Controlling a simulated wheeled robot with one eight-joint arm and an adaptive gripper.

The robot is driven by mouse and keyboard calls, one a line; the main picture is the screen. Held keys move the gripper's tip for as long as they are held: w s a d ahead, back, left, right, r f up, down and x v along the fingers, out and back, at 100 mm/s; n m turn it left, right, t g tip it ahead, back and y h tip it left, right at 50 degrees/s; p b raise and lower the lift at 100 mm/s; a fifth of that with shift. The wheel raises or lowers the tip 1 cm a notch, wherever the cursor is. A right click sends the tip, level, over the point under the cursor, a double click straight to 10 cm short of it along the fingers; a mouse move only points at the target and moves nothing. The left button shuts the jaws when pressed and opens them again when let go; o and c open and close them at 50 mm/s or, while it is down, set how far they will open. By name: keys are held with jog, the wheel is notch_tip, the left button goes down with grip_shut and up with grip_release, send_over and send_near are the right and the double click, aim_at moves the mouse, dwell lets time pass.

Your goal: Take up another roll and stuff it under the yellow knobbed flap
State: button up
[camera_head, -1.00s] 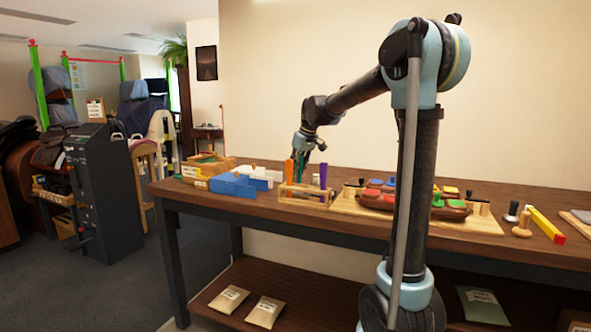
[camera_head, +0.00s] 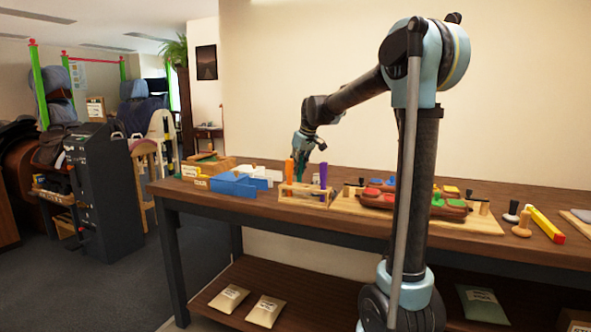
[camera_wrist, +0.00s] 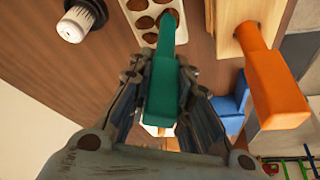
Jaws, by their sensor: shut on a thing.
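My gripper (camera_wrist: 165,85) is shut on a green-handled tool (camera_wrist: 168,60). In the head view my gripper (camera_head: 303,150) is over the wooden tool rack (camera_head: 305,196), beside an orange-handled tool (camera_head: 289,170) and a purple one (camera_head: 323,176). I cannot tell whether the green tool's lower end is still in the rack. A yellow flap (camera_head: 451,189) lies on the brown saddle piece (camera_head: 365,200) to the right. Its knob is too small to make out. I cannot pick out any roll with certainty.
In the wrist view the orange handle (camera_wrist: 275,95) is close on the right, and a white block with round holes (camera_wrist: 140,15) is at the top. A yellow bar (camera_head: 545,224) lies far right.

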notch_tip(320, 180, up, 7)
dwell(1.1)
dwell(0.3)
